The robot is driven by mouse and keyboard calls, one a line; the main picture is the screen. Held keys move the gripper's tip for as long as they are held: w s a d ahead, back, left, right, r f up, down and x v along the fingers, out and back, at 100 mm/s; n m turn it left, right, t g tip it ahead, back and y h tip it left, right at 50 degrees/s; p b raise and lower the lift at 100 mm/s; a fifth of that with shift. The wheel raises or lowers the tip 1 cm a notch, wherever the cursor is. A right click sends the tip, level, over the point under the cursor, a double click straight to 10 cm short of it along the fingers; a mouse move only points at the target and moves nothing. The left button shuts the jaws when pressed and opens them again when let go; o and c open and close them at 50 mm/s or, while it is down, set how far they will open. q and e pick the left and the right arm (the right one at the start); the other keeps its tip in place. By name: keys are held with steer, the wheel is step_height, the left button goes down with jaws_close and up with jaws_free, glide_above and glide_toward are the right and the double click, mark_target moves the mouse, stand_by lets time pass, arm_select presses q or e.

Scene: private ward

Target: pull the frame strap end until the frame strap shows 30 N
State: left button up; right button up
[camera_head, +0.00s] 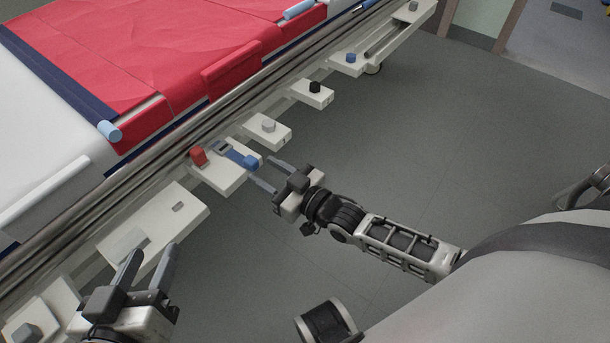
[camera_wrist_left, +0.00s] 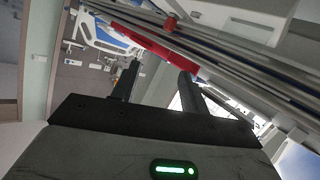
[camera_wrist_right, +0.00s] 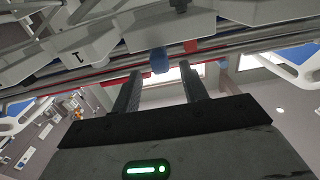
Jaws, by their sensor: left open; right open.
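A short blue strap end (camera_head: 246,160) sticks out from a grey buckle piece on a white bracket (camera_head: 232,177) at the bed's side rail. A red knob (camera_head: 198,155) sits at the other end of that bracket. My right gripper (camera_head: 261,168) is open, its fingertips just off the blue end. In the right wrist view the blue end (camera_wrist_right: 159,60) shows between and beyond the open fingers. My left gripper (camera_head: 153,252) is open and empty near a white panel at lower left. I cannot read any force value.
The bed with a red cover (camera_head: 130,50) fills the upper left. Long metal rails (camera_head: 150,145) run along its side. More white brackets carry a grey knob (camera_head: 268,125), a black knob (camera_head: 315,87) and a blue knob (camera_head: 350,57). The floor (camera_head: 470,150) at right is clear.

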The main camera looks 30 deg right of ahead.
arm_select(q)
steer(key=shift+a+f+g+y+p, duration=0.3)
steer(key=shift+f+g+p, duration=0.1)
steer(key=shift+f+p, duration=0.3)
steer(key=shift+a+f+g+y+p, duration=0.2)
steer(key=shift+f+g+y+p, duration=0.15)
steer(key=shift+f+p, duration=0.3)
arm_select(e)
steer(key=v, duration=1.2)
steer(key=shift+s, duration=0.2)
arm_select(q)
steer(key=shift+f, duration=0.1)
arm_select(e)
steer(key=shift+d+r, duration=0.1)
